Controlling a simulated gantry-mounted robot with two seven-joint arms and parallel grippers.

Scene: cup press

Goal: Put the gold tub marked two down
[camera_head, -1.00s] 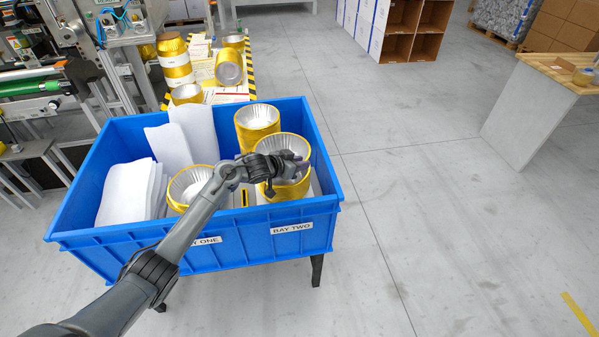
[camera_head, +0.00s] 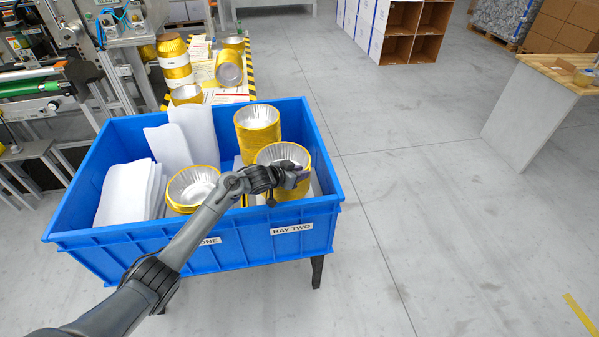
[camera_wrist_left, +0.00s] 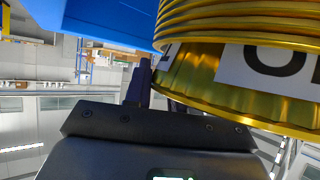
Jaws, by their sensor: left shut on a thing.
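My left gripper (camera_head: 297,178) is shut on the near right gold tub (camera_head: 281,154), over the BAY TWO side of the blue crate (camera_head: 325,165). The tub is upright, its silver inside facing up. In the left wrist view the same tub (camera_wrist_left: 190,75) fills the upper right, with ridged gold rims and a white label showing a large O, cut off by the frame edge. A dark finger (camera_wrist_left: 138,82) is against its side. I cannot tell whether its base touches the crate floor. My right gripper is not in view.
A taller gold tub stack (camera_head: 257,135) stands just behind the held tub. Another gold tub (camera_head: 190,186) sits on the BAY ONE side, beside white sheets (camera_head: 125,192). The crate walls surround them. More gold tubs (camera_head: 175,62) stand on a striped-edge table behind.

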